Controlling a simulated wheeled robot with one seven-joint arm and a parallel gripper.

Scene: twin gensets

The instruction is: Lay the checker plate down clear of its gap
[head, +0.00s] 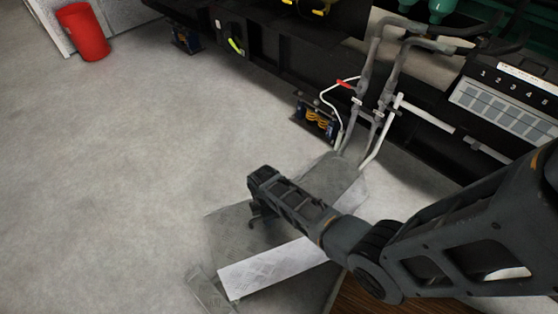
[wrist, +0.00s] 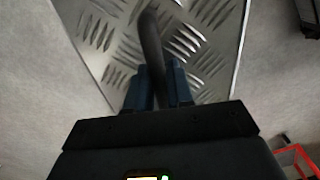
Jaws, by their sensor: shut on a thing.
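The checker plate (wrist: 215,45) is bright metal with a raised tread pattern and fills the upper middle of the wrist view. My gripper (wrist: 158,88) is shut on the plate's dark curved handle (wrist: 151,45), which runs up between the two fingers. Pale floor shows on both sides of the plate. In the head view my gripper (head: 257,217) points down at lower centre. A pale metal panel (head: 270,268) shows just below it. I cannot tell from this view whether the panel is the held plate. The gap is not clearly seen, nor whether the plate touches the floor.
A grey hand truck (head: 372,105) stands right of centre, beside a small dark unit with orange coils (head: 316,120). Dark machinery lines the back. A red bin (head: 82,32) is at the far left. Open grey floor (head: 110,170) lies to the left.

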